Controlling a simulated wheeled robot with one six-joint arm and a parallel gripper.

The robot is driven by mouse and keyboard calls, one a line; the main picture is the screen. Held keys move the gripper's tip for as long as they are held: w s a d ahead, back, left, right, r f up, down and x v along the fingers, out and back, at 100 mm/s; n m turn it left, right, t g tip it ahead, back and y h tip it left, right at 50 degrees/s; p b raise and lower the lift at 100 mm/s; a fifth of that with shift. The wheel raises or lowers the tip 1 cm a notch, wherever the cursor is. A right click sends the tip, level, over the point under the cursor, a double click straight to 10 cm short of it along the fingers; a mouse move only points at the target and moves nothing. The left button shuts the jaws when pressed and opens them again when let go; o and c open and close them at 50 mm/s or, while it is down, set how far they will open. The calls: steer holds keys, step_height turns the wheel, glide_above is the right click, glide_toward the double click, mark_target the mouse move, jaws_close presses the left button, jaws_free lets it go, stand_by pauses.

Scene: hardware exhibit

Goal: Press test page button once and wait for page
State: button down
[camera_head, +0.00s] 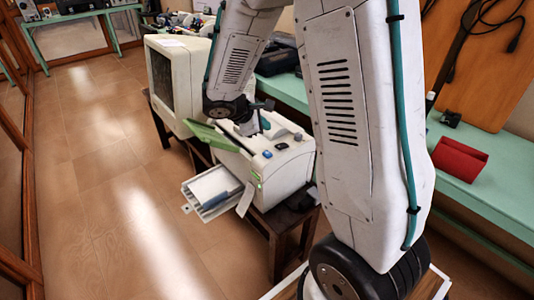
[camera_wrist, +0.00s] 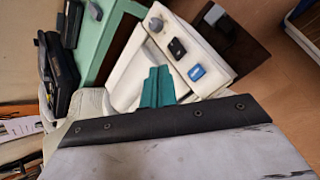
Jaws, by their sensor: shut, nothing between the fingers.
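The white printer (camera_head: 283,172) stands on a dark wooden stand, with green lights on its front. On its top right are a blue button (camera_head: 267,154), a dark button (camera_head: 281,146) and a grey knob (camera_head: 297,137). In the wrist view I see the blue button (camera_wrist: 196,71), dark button (camera_wrist: 177,47) and grey knob (camera_wrist: 156,24) in a row. My gripper (camera_wrist: 158,80) is shut and empty, its teal fingers over the printer's top, left of the blue button. A paper tray (camera_head: 213,190) sticks out in front; a blue strip lies on it.
An old beige monitor (camera_head: 178,85) stands behind the printer. A green bench (camera_head: 460,155) with a red object (camera_head: 459,158) runs along the right. Open tiled floor (camera_head: 110,190) lies to the left.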

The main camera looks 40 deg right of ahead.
mark_target(267, 154)
steer(key=shift+f, duration=3.85)
steer(key=shift+f, duration=0.4)
